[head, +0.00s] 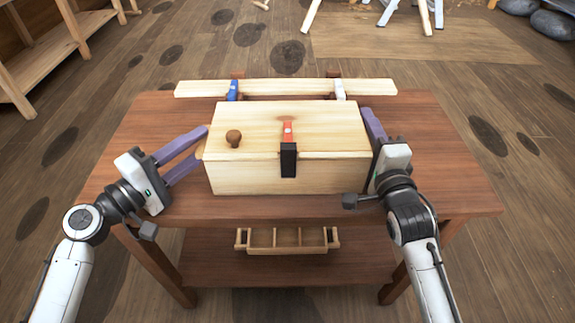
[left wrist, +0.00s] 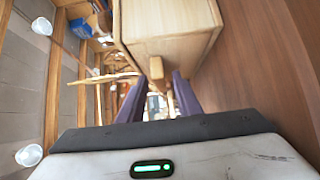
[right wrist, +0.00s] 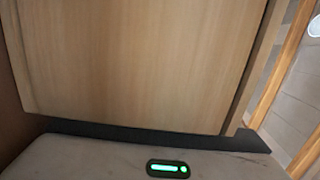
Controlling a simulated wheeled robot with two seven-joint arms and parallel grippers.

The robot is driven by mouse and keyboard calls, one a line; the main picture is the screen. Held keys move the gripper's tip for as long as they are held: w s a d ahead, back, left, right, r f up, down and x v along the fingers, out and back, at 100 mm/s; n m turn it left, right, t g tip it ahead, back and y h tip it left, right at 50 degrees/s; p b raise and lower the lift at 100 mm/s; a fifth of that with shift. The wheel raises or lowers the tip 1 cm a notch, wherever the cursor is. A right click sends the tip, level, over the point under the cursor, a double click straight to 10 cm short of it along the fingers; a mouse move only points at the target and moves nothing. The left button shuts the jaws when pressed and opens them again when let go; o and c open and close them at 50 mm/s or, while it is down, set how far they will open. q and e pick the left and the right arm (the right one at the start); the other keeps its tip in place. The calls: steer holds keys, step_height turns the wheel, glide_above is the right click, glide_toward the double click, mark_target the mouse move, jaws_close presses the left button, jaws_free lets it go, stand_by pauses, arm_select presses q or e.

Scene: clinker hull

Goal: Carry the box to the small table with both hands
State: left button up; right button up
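The box (head: 285,172) is a pale wooden chest with a closed lid, a round brown knob and a red and black latch. It rests on a reddish-brown table (head: 450,185). My left gripper (head: 204,145) is at the box's left side with its purple fingers apart. In the left wrist view, a wooden handle (left wrist: 156,68) on the box's end lies between the spread fingers (left wrist: 155,95). My right gripper (head: 374,125) is close against the box's right side; its grip is hidden. The box's end (right wrist: 140,65) fills the right wrist view. I cannot tell which table is the small one.
A pale plank (head: 290,88) with a blue and a white clamp lies behind the box. A divided wooden tray (head: 287,240) sits on the table's lower shelf. A wooden bench (head: 50,50) stands at the left; trestle legs (head: 390,12) and dark stones (head: 552,24) are at the back.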

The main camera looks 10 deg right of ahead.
arm_select(q)
steer(key=shift+s, duration=0.1)
steer(key=v, duration=1.1)
steer(key=shift+s+a, duration=0.15)
steer(key=shift+a, duration=0.1)
steer(key=shift+s, duration=0.1)
arm_select(e)
steer(key=s, duration=1.2)
steer(key=shift+a, duration=0.25)
